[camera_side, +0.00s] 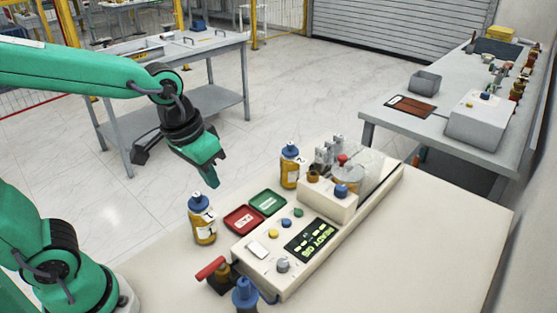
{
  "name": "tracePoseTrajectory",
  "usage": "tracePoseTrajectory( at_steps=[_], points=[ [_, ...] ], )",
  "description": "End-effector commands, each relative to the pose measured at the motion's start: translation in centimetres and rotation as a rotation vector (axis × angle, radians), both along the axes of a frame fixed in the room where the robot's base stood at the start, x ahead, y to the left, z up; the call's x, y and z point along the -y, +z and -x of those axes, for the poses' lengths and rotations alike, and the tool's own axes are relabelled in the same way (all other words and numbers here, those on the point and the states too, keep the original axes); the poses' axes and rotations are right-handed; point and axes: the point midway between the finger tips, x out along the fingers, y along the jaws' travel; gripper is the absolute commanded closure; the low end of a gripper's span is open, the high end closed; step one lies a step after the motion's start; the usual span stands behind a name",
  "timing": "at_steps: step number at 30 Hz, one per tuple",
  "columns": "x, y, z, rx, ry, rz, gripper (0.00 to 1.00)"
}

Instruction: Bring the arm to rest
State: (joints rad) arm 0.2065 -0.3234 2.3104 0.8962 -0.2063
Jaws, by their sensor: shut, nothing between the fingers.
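My gripper (214,178) is green and points down at the end of my arm. It hangs in the air above the far left edge of the work table, up and behind a yellow bottle with a blue cap (202,222). Its fingers are together with nothing between them, and it appears to touch nothing. My arm reaches in from the left and bends down at the dark wrist.
A cream machine (270,262) with buttons and a lit display stands on the table (400,265). Beside it are another bottle (290,168), a red tray (243,219), a green tray (268,201) and a red-handled lever (211,269). The table's right side is clear.

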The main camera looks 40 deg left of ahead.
Motion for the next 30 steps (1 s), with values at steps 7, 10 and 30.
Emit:
tracePoseTrajectory(
  at_steps=[7,10,30],
  points=[
    [-3.2,2.1,2.8,0.113,0.009,-0.011,1.0],
    [-4.2,2.6,3.9,0.155,0.012,-0.021,1.0],
    [-6.0,3.3,6.3,0.239,0.013,-0.052,1.0]
  ],
)
